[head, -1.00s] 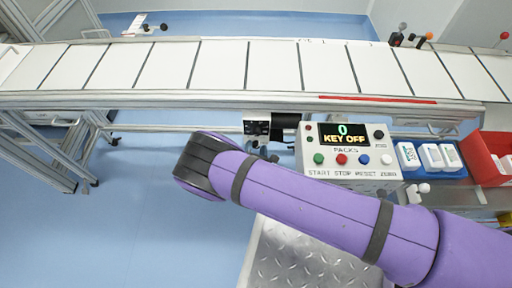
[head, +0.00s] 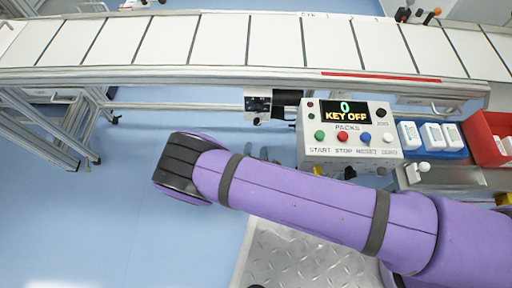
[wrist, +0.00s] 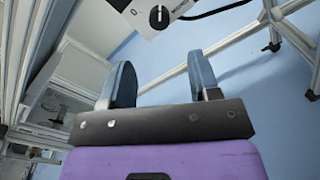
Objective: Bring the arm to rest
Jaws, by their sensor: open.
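My gripper (wrist: 162,85) shows in the wrist view with its two blue-grey fingers apart and nothing between them. Beyond the fingers are blue floor and a white box with a black rotary knob (wrist: 158,16). In the head view my purple arm stretches from the lower right to the middle left, in front of the conveyor and over the floor. The fingers are hidden in the head view.
The conveyor (head: 270,75) with white panels runs across the back. A control box (head: 349,131) reads "KEY OFF". A blue tray (head: 431,153) with white packs and a red bin (head: 480,141) stand at right. A metal tread plate (head: 300,262) lies below my arm.

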